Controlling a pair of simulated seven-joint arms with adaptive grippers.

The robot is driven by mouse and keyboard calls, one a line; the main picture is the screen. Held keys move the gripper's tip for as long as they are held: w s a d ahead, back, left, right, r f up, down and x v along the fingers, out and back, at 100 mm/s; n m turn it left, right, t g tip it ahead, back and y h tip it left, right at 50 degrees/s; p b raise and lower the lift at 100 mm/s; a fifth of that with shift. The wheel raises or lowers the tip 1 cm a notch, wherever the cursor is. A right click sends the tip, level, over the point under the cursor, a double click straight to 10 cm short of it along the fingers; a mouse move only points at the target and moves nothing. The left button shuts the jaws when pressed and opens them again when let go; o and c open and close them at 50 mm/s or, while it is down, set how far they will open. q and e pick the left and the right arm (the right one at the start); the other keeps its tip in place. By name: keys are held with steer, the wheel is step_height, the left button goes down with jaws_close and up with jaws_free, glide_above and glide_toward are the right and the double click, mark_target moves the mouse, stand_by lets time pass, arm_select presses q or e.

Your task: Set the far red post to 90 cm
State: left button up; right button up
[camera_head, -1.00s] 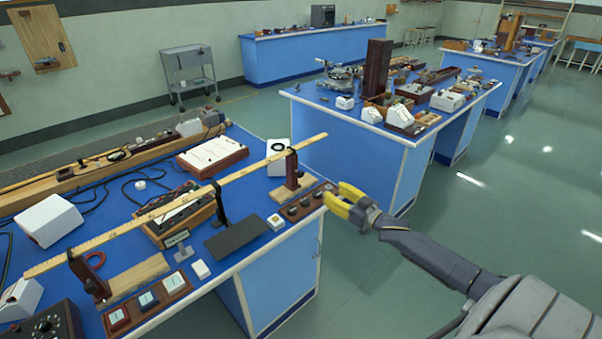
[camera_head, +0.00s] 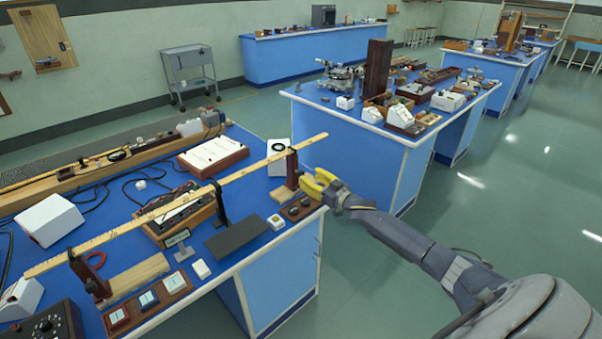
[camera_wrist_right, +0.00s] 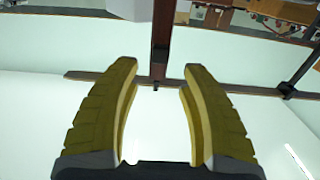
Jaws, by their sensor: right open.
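The far red post (camera_head: 292,170) is a dark red upright near the right end of a long wooden ruler (camera_head: 160,214). The near red post (camera_head: 88,277) stands under the ruler's left end, and a black support (camera_head: 220,205) stands between them. My right gripper (camera_head: 314,183) has yellow fingers, open and empty, just right of the far post; I cannot tell whether they touch it. In the right wrist view, the open fingers (camera_wrist_right: 157,75) flank a dark reddish upright (camera_wrist_right: 162,38) lying ahead between the tips. My left gripper is not in view.
On the blue bench lie a dark block with knobs (camera_head: 299,207), a dark plate (camera_head: 238,236) and a white-topped box (camera_head: 278,157) close to the far post. Other cluttered benches (camera_head: 350,128) stand behind. The floor at right is open.

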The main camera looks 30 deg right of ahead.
mark_target(303, 172)
steer(key=shift+w+a, duration=0.15)
steer(key=shift+w, duration=0.75)
steer(key=shift+w+a, duration=0.2)
steer(key=shift+w, duration=0.75)
steer(key=shift+w+a, duration=0.15)
steer(key=shift+w, duration=0.75)
steer(key=shift+o, duration=0.3)
jaws_close()
